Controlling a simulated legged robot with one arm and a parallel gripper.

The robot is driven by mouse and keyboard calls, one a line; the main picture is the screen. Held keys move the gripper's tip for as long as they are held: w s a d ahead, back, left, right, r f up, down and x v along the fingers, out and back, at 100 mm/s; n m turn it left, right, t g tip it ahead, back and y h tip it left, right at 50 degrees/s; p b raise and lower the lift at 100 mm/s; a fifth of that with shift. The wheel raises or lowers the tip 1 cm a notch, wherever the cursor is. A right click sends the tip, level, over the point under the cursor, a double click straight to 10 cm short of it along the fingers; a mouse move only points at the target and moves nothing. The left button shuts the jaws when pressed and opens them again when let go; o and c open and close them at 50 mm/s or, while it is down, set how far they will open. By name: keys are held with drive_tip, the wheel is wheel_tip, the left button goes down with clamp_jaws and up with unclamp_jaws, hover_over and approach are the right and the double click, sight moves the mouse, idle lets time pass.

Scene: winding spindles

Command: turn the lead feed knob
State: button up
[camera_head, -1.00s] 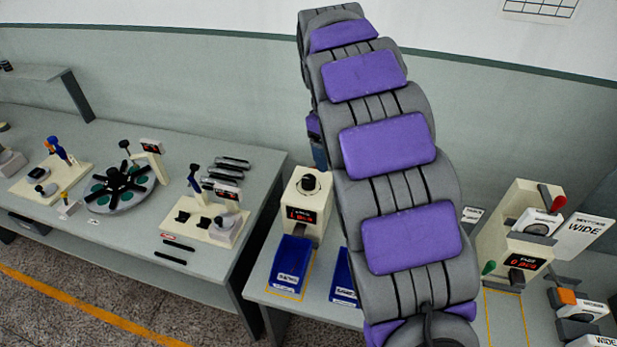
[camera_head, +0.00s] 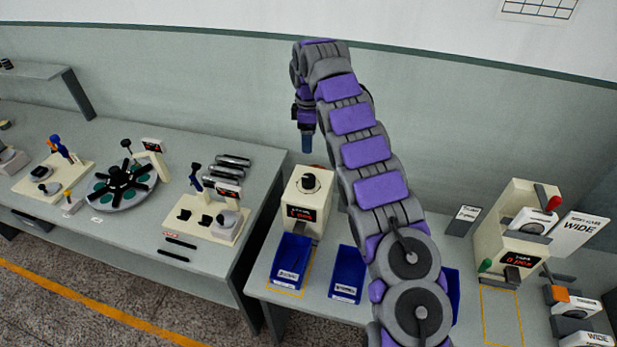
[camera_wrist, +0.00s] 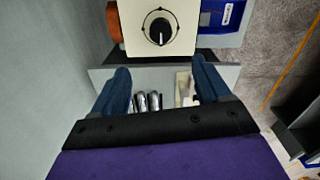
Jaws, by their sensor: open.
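A black round knob (camera_head: 309,181) sits on top of a cream machine (camera_head: 322,201) with a red-lit display, left of my arm in the head view. In the wrist view the knob (camera_wrist: 160,31) has a white pointer line and a dotted scale ring on the cream top face (camera_wrist: 184,40). My gripper (camera_head: 307,142) points down above the knob in the head view, apart from it. In the wrist view my gripper (camera_wrist: 160,80) has its two blue fingers spread wide with nothing between them. The knob lies ahead of the fingertips there, near the top edge.
Blue bins (camera_head: 290,260) and (camera_head: 345,274) stand in front of the machine. Another cream machine (camera_head: 505,232) with a red lever stands at the right. A bench (camera_head: 130,245) with fixtures lies at left. An orange part (camera_wrist: 114,22) adjoins the knob's machine.

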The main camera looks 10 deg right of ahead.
sight(308, 177)
wheel_tip(308, 177, down, 17)
drive_tip(key=shift+f+b, duration=0.2)
drive_tip(key=shift+b, duration=0.6)
drive_tip(key=shift+c, duration=0.2)
drive_tip(key=c, duration=1)
drive_tip(key=shift+r, duration=0.1)
drive_tip(key=shift+m, duration=0.4)
